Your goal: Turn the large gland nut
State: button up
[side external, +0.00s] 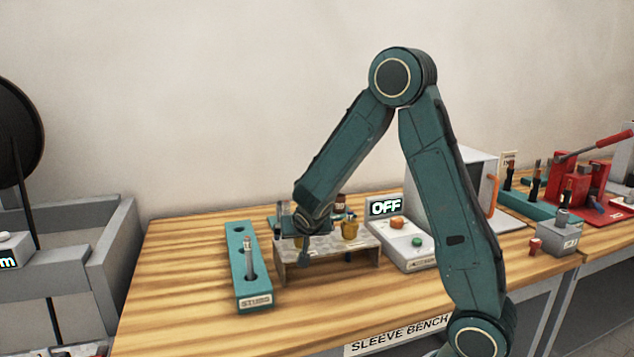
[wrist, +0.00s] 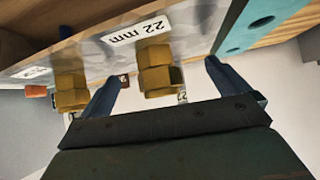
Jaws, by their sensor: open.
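In the wrist view, two brass hex gland nuts stand on a grey metal stand (wrist: 90,50). The nut near the "22 mm" label (wrist: 137,30) looks the larger one (wrist: 158,80). The smaller-looking brass nut (wrist: 71,92) is to its left; a brass nut also shows in the side view (side external: 349,229). My gripper (wrist: 164,68) is open, with one blue finger on each side of the larger nut and visible gaps to it. In the side view, my gripper (side external: 304,244) is low over the left end of the stand (side external: 340,262), hiding the nut there.
A teal block marked STUDS (side external: 253,303) with an upright stud stands just left of the stand. A control box (side external: 408,246) with an OFF display is to the right. The wooden bench (side external: 190,290) is clear at front left.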

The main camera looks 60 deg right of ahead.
jog(key=shift+a+r, duration=0.1)
jog(key=shift+v, duration=2.9)
jog(key=shift+s+d+f+n+y, duration=0.8)
jog(key=shift+d+f+n+y, duration=0.05)
jog(key=shift+f+n+y, duration=0.15)
jog(key=shift+s+d+f+n+y, duration=0.1)
jog(key=shift+s+d+n+y, duration=0.1)
jog(key=shift+s+n+y, duration=0.25)
jog(key=shift+s+d+n+t+y, duration=0.15)
jog(key=shift+n+t+y, duration=0.15)
jog(key=shift+n+y, duration=0.3)
jog(key=shift+s+r+n+t+y, duration=0.25)
jog(key=shift+s+r+n+t, duration=0.1)
jog(key=shift+n, duration=0.2)
jog(key=shift+s+d+r+n+t+y, duration=0.1)
jog(key=shift+s+r+n+t+y, duration=0.15)
jog(key=shift+r+n+y, duration=0.25)
jog(key=shift+s+r+n+t+y, duration=0.2)
jog(key=shift+r+n+t, duration=0.3)
jog(key=shift+r+n, duration=0.2)
jog(key=shift+s+r+n+t+y, duration=0.2)
jog(key=shift+r+n+t, duration=0.35)
jog(key=shift+r, duration=0.25)
